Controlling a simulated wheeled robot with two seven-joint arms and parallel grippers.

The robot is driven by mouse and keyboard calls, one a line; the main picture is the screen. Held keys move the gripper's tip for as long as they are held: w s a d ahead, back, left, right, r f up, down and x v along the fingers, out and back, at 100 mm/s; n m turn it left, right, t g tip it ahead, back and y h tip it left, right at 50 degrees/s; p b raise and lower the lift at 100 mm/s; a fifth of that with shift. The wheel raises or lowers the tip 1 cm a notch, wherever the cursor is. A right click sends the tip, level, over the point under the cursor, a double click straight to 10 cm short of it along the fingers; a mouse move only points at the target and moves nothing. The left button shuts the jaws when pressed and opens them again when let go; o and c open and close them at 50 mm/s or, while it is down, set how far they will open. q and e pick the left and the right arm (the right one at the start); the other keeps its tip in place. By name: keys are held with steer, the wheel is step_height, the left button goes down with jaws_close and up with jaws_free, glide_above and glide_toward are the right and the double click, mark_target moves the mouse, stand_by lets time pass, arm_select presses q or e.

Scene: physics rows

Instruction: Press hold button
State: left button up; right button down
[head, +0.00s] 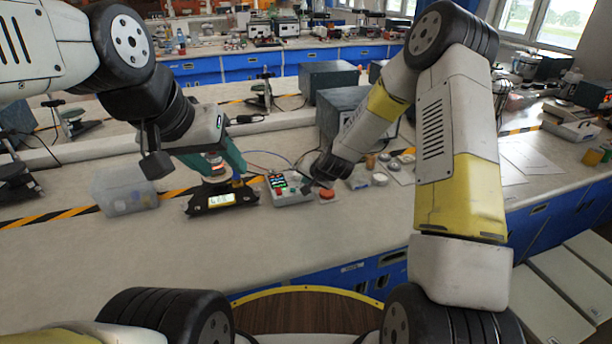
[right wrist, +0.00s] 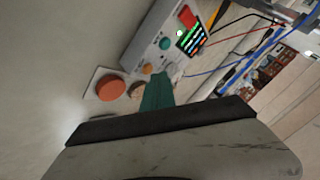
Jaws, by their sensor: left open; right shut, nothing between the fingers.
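A grey control box (head: 290,188) with a lit green display stands on the bench in the middle of the head view. I cannot read which is the hold button. My right gripper (right wrist: 158,88) is shut and empty, its teal tips close to the box. My left gripper (head: 218,162) is open, above a black device.
The black device (head: 222,199) with a lit yellow display stands left of the box. Round parts (head: 380,179) lie to the right, and a dark grey case (head: 350,115) stands behind. The front bench surface is clear.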

steer(key=shift+f, duration=0.5)
stand_by(0.6)
stand_by(0.3)
steer(key=shift+r, duration=0.8)
steer(key=shift+r, duration=0.1)
steer(key=shift+r, duration=2.4)
